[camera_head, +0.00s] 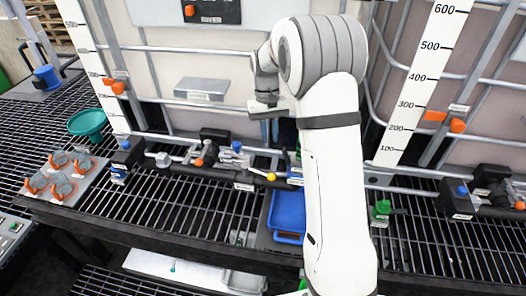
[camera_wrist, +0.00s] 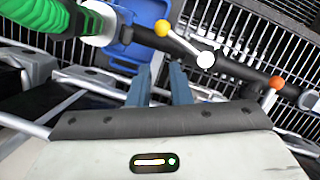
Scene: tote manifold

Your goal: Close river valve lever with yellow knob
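A valve lever ends in a yellow knob (camera_head: 271,176) on the dark pipe manifold, left of my white arm in the head view. In the wrist view the yellow knob (camera_wrist: 162,28) is at top centre, and its thin lever (camera_wrist: 184,43) runs down right to a white round part (camera_wrist: 206,60). My gripper (camera_wrist: 160,72) is open and empty. Its two blue-grey fingers point toward the lever, with the knob beyond the tips and not touching. In the head view my gripper hangs above and behind the knob, partly hidden by my arm.
An orange-knobbed lever (camera_wrist: 276,82) stands right of the lever in the wrist view. A blue tray (camera_head: 287,213) lies below the knob. A green ribbed hose (camera_wrist: 45,12) is at upper left in the wrist view. White tote cage bars (camera_head: 180,105) stand behind the pipe.

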